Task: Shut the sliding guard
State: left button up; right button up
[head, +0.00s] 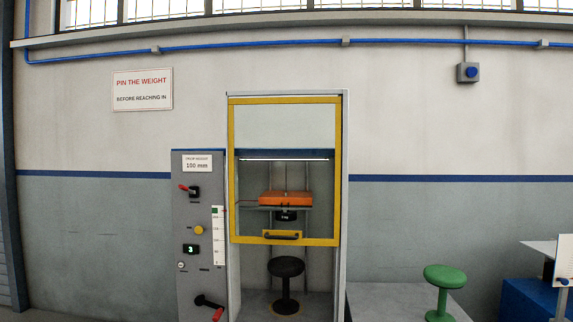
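The sliding guard (338,170) is a yellow-framed clear panel on the front of a tall test machine (346,270). Its frame covers the upper part of the opening, and its bottom bar sits about midway down the machine. A dark handle (282,236) on a yellow plate is at the lower edge of the guard. Below the bar the opening is uncovered, and a black stool (286,268) stands inside on the machine's floor. An orange weight (285,198) hangs behind the panel. Neither of my grippers shows in the head view.
A grey control panel (209,275) with a red-handled lever (210,304), a red-tipped switch (190,190) and a yellow button stands left of the machine. A green stool (443,284) stands on a grey surface at right. A blue cabinet (525,300) is at far right.

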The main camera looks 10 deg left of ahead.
aim_at(288, 238)
jog(key=i+l, duration=0.55)
jog(key=l, duration=0.2)
jog(key=i+l+u, duration=0.1)
jog(key=i+l, duration=0.2)
jog(key=l, duration=0.1)
